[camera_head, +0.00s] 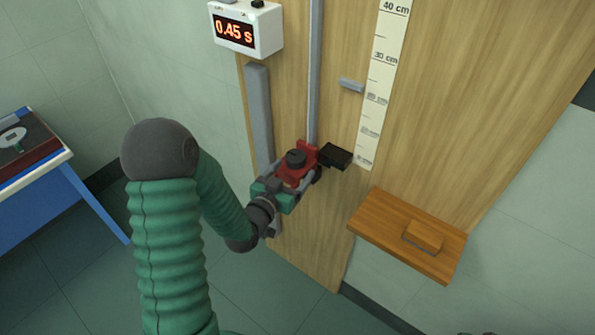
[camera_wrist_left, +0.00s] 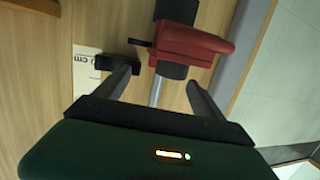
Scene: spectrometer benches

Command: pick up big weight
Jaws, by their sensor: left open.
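One of these dark parts may be the big weight, but I cannot tell. My left gripper (camera_head: 297,180) is at the carriage, partly overlapping it in the head view. In the left wrist view, the gripper's two fingers (camera_wrist_left: 161,78) are apart. I see nothing held.
A black block (camera_head: 335,156) juts out right of the carriage. A wooden shelf (camera_head: 385,222) at the right holds an orange-brown block (camera_head: 424,236). A timer (camera_head: 246,28) reads 0.45 s. A ruler (camera_head: 383,70) runs down the board. A blue-legged table (camera_head: 70,192) stands left.

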